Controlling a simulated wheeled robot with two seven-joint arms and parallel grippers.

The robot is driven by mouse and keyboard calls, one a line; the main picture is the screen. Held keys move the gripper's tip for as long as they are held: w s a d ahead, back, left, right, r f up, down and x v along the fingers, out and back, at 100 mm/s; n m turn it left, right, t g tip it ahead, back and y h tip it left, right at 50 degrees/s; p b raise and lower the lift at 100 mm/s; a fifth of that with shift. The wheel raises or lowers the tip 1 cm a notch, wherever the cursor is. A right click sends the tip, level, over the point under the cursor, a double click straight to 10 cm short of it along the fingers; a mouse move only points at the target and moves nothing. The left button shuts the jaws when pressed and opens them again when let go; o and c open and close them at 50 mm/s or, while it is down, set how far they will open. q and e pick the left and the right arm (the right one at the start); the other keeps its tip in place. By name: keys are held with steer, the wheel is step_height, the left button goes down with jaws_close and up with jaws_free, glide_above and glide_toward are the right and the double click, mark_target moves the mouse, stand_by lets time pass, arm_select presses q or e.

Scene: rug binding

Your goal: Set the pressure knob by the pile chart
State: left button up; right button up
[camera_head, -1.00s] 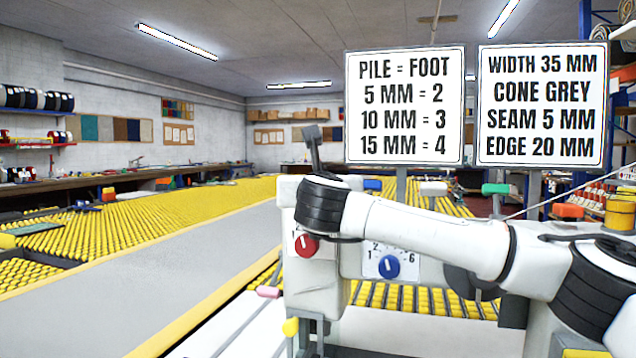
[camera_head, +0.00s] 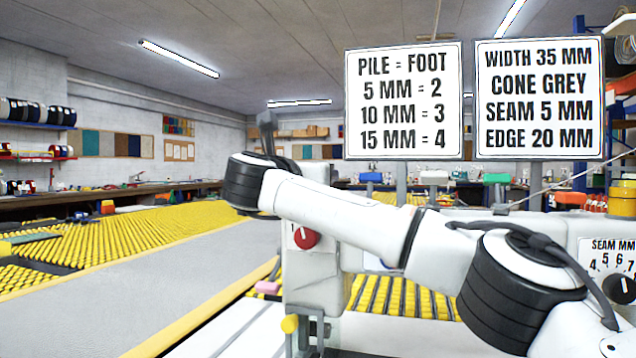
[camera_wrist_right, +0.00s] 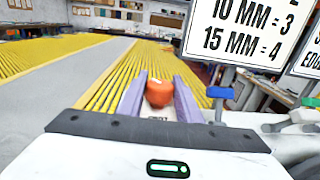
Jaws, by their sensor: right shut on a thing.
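The pile chart (camera_head: 403,100) is a white sign reading 5 MM = 2, 10 MM = 3, 15 MM = 4. Below it stands the white machine (camera_head: 312,285), with a red knob (camera_head: 306,238) on its front, its dial partly covered by my arm. In the right wrist view, my right gripper (camera_wrist_right: 159,92) is shut on an orange-red rounded, knob-like piece (camera_wrist_right: 158,94). A small marking below that piece is too small to read. In the head view my right arm crosses the machine and its fingers are hidden. My left gripper is not in view.
A second sign (camera_head: 539,98) gives width, cone, seam and edge. A SEAM MM dial with a black knob (camera_head: 622,288) is at the right edge. Yellow roller tables (camera_head: 150,228) and a grey strip (camera_head: 200,265) extend left. Blue (camera_head: 371,177) and green (camera_head: 496,178) pieces stand behind.

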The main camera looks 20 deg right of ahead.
steer(key=shift+m+g+h+p, duration=0.75)
steer(key=shift+m+g+h, duration=0.05)
steer(key=shift+h, duration=0.2)
steer(key=o, duration=1)
steer(key=shift+o, duration=0.2)
steer(key=b+v, duration=0.2)
steer(key=v, duration=0.8)
steer(key=shift+s, duration=0.1)
